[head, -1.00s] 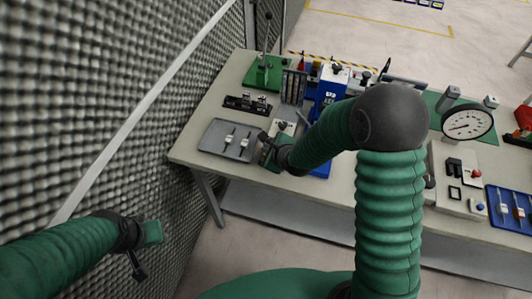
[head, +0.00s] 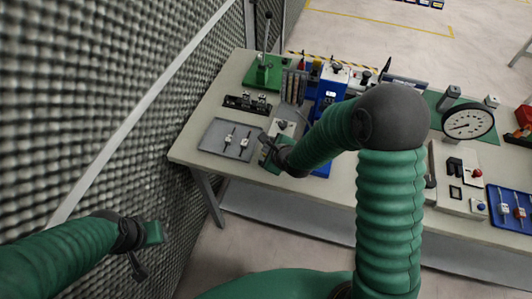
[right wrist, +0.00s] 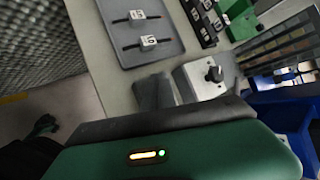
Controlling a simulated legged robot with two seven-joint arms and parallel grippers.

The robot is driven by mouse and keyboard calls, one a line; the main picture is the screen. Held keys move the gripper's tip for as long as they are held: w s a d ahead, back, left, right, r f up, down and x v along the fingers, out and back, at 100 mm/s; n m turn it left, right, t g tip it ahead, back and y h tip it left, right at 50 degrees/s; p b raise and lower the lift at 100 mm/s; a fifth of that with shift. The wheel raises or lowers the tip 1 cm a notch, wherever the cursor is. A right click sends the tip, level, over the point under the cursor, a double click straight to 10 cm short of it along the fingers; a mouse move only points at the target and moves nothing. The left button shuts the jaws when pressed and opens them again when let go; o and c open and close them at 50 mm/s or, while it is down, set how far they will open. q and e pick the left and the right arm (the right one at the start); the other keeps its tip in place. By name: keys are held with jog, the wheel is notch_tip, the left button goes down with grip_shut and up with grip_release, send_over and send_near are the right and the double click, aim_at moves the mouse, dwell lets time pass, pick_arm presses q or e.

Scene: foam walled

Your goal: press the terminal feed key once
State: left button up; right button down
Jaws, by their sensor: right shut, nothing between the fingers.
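A small light-grey box with a dark round knob (head: 282,124) stands near the table's front edge, just beyond my right gripper (head: 265,150). It may be the feed key; I can read no label on it. In the right wrist view the dark knob (right wrist: 214,73) is upright on the box's top, just past my gripper's dark front edge, which hides part of the box. My right gripper is shut and empty; contact with the box cannot be made out. My left gripper (head: 140,262) hangs low at the left, away from the table, its jaws unclear.
A grey tray (head: 212,148) with two labelled sliders lies left of my right gripper. Behind are a black switch block (head: 247,103), a green lever base (head: 262,75) and a blue press (head: 328,92). A round dial (head: 467,123) stands right. A foam wall (head: 90,100) runs along the left.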

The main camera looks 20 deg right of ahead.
jog(key=shift+f+b, duration=0.4)
jog(key=shift+f, duration=0.1)
dwell(0.6)
jog(key=shift+r, duration=0.15)
jog(key=shift+r+p, duration=0.8)
jog(key=shift+p, duration=0.05)
notch_tip(320, 180, up, 5)
jog(key=p, duration=0.4)
dwell(0.6)
